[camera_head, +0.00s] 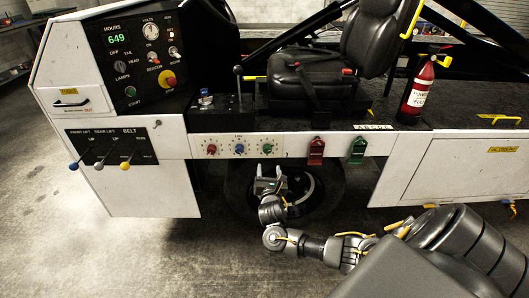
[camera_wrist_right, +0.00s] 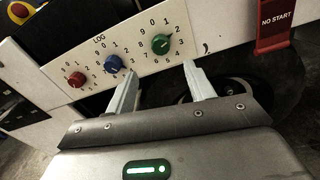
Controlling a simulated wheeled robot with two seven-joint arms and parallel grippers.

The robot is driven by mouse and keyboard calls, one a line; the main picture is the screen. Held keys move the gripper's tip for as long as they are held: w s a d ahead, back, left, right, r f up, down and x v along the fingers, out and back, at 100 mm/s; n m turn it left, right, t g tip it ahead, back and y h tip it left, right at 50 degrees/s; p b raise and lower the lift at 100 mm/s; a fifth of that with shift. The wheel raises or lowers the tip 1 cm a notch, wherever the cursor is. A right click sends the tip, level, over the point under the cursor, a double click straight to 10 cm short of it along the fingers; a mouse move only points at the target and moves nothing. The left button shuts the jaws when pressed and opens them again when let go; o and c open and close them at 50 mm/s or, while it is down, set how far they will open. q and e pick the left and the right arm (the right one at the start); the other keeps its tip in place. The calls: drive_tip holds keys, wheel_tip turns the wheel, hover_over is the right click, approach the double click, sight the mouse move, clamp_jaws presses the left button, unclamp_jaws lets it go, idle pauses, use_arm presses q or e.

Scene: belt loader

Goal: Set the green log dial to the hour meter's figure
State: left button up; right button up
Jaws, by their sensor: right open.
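The green log dial (camera_head: 267,149) is the rightmost of three knobs on the white log panel. In the right wrist view the green dial (camera_wrist_right: 161,44) has digits around it; its exact setting is too small to read surely. The blue dial (camera_wrist_right: 114,63) and red dial (camera_wrist_right: 76,79) sit to its left. The hour meter (camera_head: 116,40) shows 649 in green figures. My right gripper (camera_head: 268,181) is just below the green dial. In its wrist view the right gripper (camera_wrist_right: 159,70) is open and empty, its fingers apart from the dial. My left gripper is not in view.
A red NO START tag (camera_head: 316,151) and a green tag (camera_head: 357,150) hang right of the dials. Levers (camera_head: 100,160) project at the left. The seat (camera_head: 300,75) and fire extinguisher (camera_head: 418,88) are above. A wheel (camera_head: 318,190) is behind my right gripper.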

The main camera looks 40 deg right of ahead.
sight(267, 151)
drive_tip(key=b+x, duration=0.2)
drive_tip(key=x, duration=0.7)
drive_tip(key=shift+w+d+f, duration=0.15)
drive_tip(key=shift+w+d, duration=0.3)
drive_tip(key=shift+w, duration=0.15)
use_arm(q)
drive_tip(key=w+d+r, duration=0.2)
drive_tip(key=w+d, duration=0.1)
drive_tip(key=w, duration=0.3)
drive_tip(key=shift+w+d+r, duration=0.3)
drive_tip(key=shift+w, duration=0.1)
